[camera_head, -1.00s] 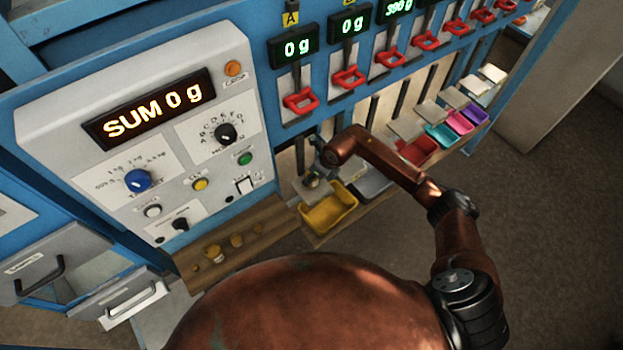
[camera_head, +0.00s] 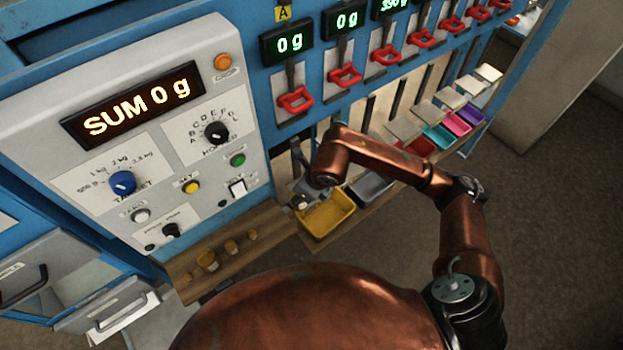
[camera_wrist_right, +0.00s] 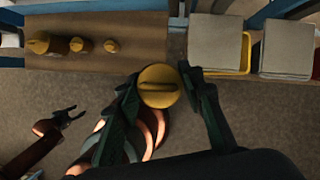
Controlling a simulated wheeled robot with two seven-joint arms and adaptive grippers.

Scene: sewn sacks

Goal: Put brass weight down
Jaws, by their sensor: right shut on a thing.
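My right gripper (camera_wrist_right: 168,92) is shut on a brass weight (camera_wrist_right: 159,85), a round yellow disc with a slot-like bar on top, in the right wrist view. In the head view the right gripper (camera_head: 301,192) is small and partly hidden by my arm, near the left end of the yellow tray. A wooden shelf (camera_head: 185,282) below the control panel carries other brass weights (camera_head: 207,260) in a row. They also show at the upper left of the right wrist view (camera_wrist_right: 77,45). The held weight appears beyond the shelf's edge there. My left gripper (camera_wrist_right: 71,116) hangs open and empty at lower left.
The yellow tray (camera_head: 343,217) sits right of the shelf, followed by grey, red, teal, pink and purple trays. The control panel (camera_head: 75,172) reads SUM 0 g. Red handles (camera_head: 295,99) line the blue frame. The shelf's right part (camera_wrist_right: 145,50) is bare.

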